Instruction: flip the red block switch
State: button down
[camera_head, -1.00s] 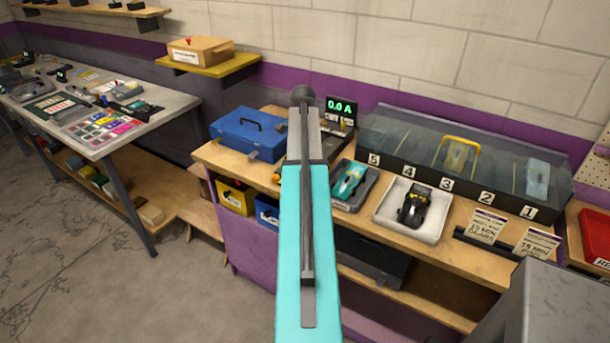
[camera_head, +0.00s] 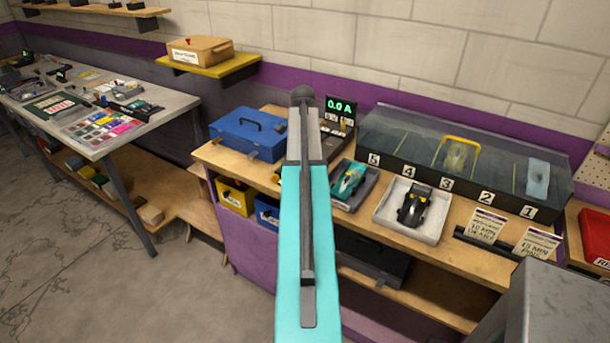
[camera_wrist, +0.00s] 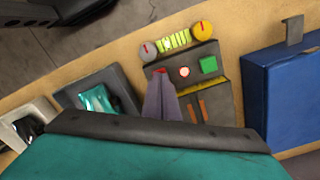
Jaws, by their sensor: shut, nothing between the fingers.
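A dark control panel (camera_wrist: 218,117) stands on the bench, with dials along one end, a round red-and-white button (camera_wrist: 184,72) and a green block (camera_wrist: 208,64). A small red patch (camera_wrist: 161,71), likely the red block switch, shows just past my fingertips; the rest of it is hidden. My gripper (camera_wrist: 160,84) is shut and empty, pointing at the panel over that red patch. I cannot tell whether it touches. In the head view the panel (camera_head: 335,132) is partly behind my arm, and the gripper is hidden.
A blue toolbox (camera_head: 248,134) stands left of the panel; it also shows in the wrist view (camera_wrist: 290,95). A lit display (camera_head: 341,105) reads 0.0 A. Right are a teal car (camera_head: 348,179), a black car (camera_head: 413,205) in a white tray and a clear case (camera_head: 480,155).

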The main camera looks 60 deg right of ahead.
jog(key=shift+f, duration=0.65)
dwell(0.8)
jog(key=shift+r, duration=0.15)
jog(key=shift+r+p, duration=2.1)
jog(key=shift+r, duration=1.25)
